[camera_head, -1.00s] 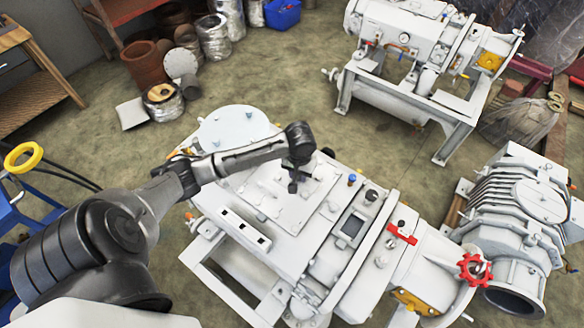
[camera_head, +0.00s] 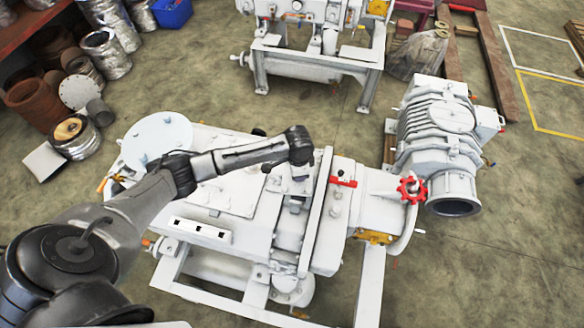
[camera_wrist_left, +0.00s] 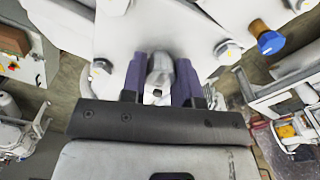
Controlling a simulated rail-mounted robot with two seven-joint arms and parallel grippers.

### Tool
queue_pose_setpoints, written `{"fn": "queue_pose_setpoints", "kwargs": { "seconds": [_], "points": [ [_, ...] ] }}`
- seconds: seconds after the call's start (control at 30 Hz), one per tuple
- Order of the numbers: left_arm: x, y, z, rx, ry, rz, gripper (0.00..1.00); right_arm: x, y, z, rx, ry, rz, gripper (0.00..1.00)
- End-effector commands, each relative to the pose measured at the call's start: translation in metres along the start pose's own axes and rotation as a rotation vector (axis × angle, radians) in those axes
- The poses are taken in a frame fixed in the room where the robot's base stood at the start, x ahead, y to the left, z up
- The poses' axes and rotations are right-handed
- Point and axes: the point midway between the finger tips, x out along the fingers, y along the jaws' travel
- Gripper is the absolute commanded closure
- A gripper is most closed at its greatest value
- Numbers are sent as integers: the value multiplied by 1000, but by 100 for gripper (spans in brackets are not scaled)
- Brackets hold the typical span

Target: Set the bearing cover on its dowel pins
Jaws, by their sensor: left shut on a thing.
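My left gripper (camera_wrist_left: 165,88) is shut on a pale grey rounded part, and in the wrist view the part (camera_wrist_left: 160,72) shows between its purple fingers. I cannot tell whether this part belongs to the bearing cover. In the head view the left gripper (camera_head: 298,160) is over the white vacuum machine (camera_head: 260,205), right of its bolted square plate; the held part is not clear there. A round white disc (camera_head: 157,140) with bolts lies at the machine's left end. I cannot make out dowel pins. My right gripper is not in view.
A red handwheel (camera_head: 411,189) and a red lever (camera_head: 343,182) stand up on the machine's right part. In the wrist view a blue cap (camera_wrist_left: 270,42) is near the gripper. A ribbed blower (camera_head: 440,130) stands at right. Open floor lies at lower right.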

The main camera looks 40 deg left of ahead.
Motion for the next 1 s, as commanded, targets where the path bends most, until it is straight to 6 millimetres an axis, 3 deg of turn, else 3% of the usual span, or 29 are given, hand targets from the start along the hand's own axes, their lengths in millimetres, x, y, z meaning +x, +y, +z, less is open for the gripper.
{"fn": "queue_pose_setpoints", "kwargs": {
  "seconds": [0.3,0.7,0.93,1.0],
  "points": [
    [9,1,-2,123,-16,-6,100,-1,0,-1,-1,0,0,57],
    [9,2,-2,128,-17,-6,100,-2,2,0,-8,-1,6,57],
    [6,2,-1,126,-18,-6,100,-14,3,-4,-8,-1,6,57],
    [17,2,-1,126,-19,-6,100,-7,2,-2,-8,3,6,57]
  ]
}}
